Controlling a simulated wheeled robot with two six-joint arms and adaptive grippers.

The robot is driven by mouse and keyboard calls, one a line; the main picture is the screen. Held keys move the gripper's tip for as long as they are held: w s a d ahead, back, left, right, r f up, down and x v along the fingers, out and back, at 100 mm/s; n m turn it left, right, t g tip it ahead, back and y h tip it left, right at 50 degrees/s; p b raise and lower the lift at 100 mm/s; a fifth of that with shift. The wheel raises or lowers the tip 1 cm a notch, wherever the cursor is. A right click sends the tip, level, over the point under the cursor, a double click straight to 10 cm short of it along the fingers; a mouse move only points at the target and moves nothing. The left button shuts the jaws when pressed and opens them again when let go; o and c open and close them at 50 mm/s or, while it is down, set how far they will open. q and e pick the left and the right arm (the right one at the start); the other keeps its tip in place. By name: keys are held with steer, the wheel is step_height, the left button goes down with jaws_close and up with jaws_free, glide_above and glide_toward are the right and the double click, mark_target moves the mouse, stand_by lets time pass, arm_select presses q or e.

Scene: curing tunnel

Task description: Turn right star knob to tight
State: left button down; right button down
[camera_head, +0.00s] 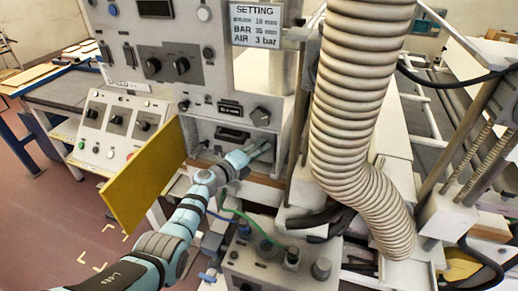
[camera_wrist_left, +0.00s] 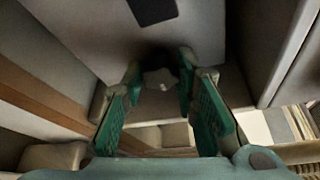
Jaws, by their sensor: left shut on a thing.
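My left gripper (camera_head: 260,153) reaches into the open bay under the control panel of the grey machine. In the left wrist view its green-padded fingers (camera_wrist_left: 160,82) close around a small pale knob (camera_wrist_left: 160,79) with a dark shadow above it, which I take to be the right star knob. The fingers hide the knob's sides, and its turn angle cannot be told. In the head view the gripper covers the knob. My right gripper is not in view.
A yellow door panel (camera_head: 145,178) stands open left of the bay. A large ribbed hose (camera_head: 355,110) hangs close to the right. A dark many-sided knob (camera_head: 261,116) sits on the panel above. A grey box with fittings (camera_head: 265,265) stands below.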

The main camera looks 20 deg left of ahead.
arm_select(q)
steer(key=shift+f, duration=0.1)
steer(key=c, duration=1.3)
jaws_free()
steer(key=v, duration=1.2)
